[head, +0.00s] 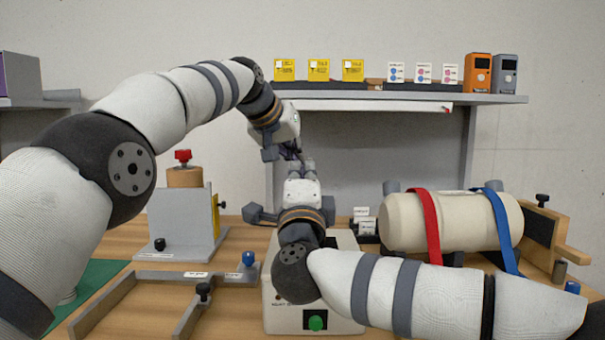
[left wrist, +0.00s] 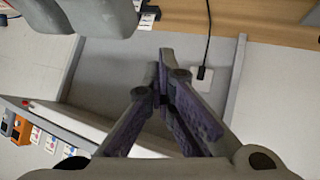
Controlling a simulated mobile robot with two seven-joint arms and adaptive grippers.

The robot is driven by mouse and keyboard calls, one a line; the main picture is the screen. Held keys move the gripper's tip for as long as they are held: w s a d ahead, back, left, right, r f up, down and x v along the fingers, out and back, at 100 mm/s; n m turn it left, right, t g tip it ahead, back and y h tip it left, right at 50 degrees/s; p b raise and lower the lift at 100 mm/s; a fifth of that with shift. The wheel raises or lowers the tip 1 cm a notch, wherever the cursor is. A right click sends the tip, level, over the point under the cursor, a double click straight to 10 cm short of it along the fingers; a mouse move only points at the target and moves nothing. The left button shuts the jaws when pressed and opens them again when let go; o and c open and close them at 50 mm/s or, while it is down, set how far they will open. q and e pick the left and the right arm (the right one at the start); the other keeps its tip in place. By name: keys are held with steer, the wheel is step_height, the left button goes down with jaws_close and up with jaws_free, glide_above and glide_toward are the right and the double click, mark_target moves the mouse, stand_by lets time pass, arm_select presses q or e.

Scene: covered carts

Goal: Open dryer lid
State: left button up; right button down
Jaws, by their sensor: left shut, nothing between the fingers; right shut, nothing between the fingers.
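An off-white box with a green button (head: 317,322) on its front, apparently the dryer, stands on the bench at the centre. My right arm crosses it and hides most of its top, so I cannot tell how its lid stands. My right gripper (head: 308,165) is shut and empty, pointing away above the box's back. My left gripper (head: 293,154) reaches over from the left and is shut and empty, close to the right one; I cannot tell if they touch. Its fingers meet in the left wrist view (left wrist: 162,78).
A cream cylinder (head: 452,222) with red and blue straps lies at right. A grey stand (head: 180,225) and a low frame with knobs (head: 150,275) are at left. A wall shelf (head: 400,97) with several small boxes runs behind my grippers.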

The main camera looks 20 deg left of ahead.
arm_select(q)
steer(key=o, duration=0.9)
steer(key=shift+r, duration=0.1)
